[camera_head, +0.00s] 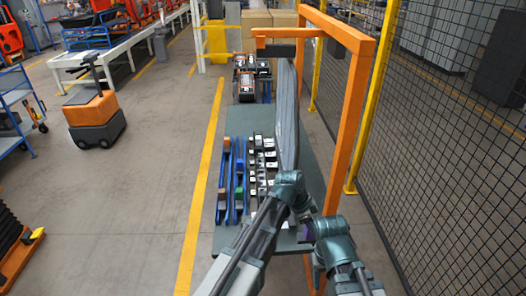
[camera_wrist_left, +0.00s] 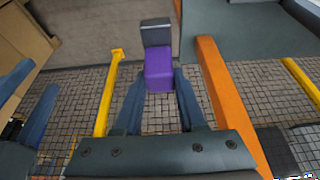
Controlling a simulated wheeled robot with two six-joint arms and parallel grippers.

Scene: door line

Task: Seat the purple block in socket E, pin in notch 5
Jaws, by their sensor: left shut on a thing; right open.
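The purple block (camera_wrist_left: 158,72) is between the fingers of my left gripper (camera_wrist_left: 160,88) in the left wrist view, with a grey piece (camera_wrist_left: 155,32) at its far end. The gripper is shut on it.
Blue rails (camera_head: 239,170) with coloured pieces and a row of black-and-white parts (camera_head: 264,160) lie on the table. A tall grey curved panel (camera_head: 287,115) stands beside them under an orange frame (camera_head: 352,120). A mesh fence (camera_head: 440,130) is at right. Open floor (camera_head: 130,200) lies left.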

